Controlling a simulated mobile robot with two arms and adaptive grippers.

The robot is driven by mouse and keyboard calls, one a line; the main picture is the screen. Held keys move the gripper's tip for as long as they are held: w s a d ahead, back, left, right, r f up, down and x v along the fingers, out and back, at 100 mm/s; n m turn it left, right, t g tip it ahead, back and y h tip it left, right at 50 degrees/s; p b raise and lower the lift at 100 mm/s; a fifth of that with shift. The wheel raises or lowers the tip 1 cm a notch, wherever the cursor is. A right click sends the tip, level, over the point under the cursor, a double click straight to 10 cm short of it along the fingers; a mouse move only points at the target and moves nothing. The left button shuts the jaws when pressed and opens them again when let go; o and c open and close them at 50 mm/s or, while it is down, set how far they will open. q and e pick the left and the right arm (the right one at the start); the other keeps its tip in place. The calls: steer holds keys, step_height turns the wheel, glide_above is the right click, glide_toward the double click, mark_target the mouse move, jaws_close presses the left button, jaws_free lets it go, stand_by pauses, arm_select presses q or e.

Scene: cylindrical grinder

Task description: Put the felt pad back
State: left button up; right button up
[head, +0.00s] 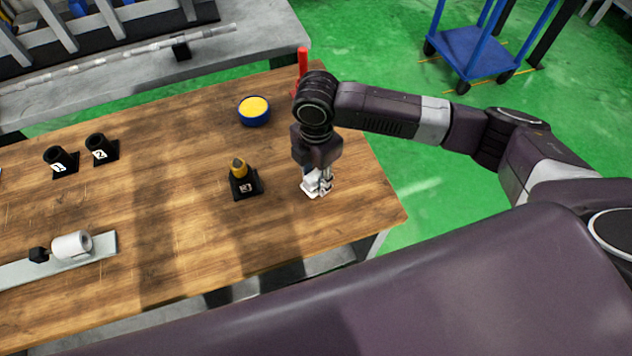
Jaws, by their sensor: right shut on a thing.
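My right gripper (319,187) points down low over the right part of the wooden table. It is shut on a small white piece (308,189), which looks like the felt pad. The fingers cover much of the piece, and I cannot tell whether it touches the table. My left gripper is not in view.
Left of the gripper stands a black holder marked 3 (246,188) with a yellow-brown tipped piece in it. Two empty-looking black holders (61,161) (102,149), a blue bowl (255,117) of yellow material, a red object (303,62) and a white roll (72,245) also stand around.

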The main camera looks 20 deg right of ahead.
mark_target(316, 185)
steer(key=shift+f, duration=1.55)
steer(key=shift+f, duration=0.1)
steer(key=o, duration=1)
step_height(316, 185, up, 12)
steer(key=shift+r+b, duration=0.15)
steer(key=shift+b, duration=1)
